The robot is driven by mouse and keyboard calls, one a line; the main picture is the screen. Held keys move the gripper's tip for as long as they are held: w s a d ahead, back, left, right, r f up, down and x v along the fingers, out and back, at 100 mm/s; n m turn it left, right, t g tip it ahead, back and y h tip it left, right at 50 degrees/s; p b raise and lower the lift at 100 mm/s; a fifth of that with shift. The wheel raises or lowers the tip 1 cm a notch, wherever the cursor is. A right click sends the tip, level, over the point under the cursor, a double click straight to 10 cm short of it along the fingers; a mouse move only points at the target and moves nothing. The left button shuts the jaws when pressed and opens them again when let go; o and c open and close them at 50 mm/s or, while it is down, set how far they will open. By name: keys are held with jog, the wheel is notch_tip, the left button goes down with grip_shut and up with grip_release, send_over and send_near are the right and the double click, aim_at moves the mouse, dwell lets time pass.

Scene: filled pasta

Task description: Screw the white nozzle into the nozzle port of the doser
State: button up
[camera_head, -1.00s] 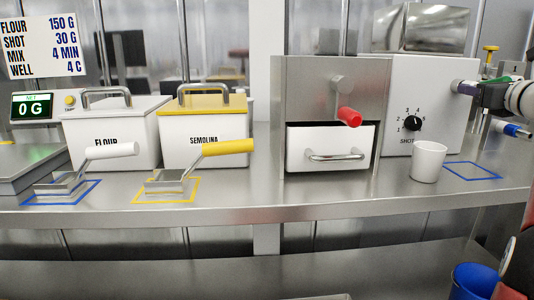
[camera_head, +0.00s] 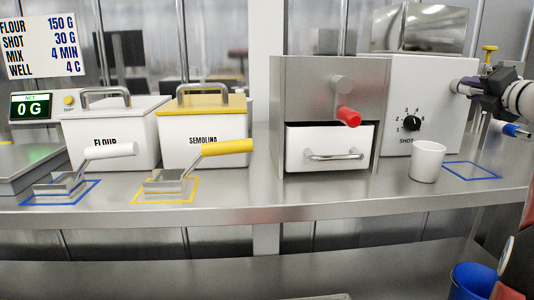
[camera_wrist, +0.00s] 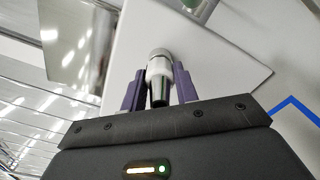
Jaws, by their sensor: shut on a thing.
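The doser (camera_head: 432,85) is the white box with a numbered dial, right of centre in the head view. My gripper (camera_head: 462,86) is at the right part of its front face, around the nozzle port area. In the wrist view, my gripper (camera_wrist: 158,84) has its two purple fingers shut on the white nozzle (camera_wrist: 157,66). The nozzle's pale collar lies toward the doser's white face (camera_wrist: 205,45), and its darker tip points back toward the gripper body. The port is hidden behind the nozzle and fingers. I cannot tell how deep the nozzle sits.
A white cup (camera_head: 427,162) stands on the counter below the doser, beside a blue outlined square (camera_head: 472,171). A machine with a red-handled lever (camera_head: 348,116) and drawer (camera_head: 330,147) stands left of the doser. A blue-tipped item (camera_head: 515,130) is at the right.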

jog(key=shift+m, duration=0.8)
jog(key=shift+w+f+m, duration=0.1)
jog(key=shift+m, duration=0.2)
jog(key=shift+m, duration=0.3)
jog(key=o, duration=1.2)
jog(key=shift+c, duration=0.2)
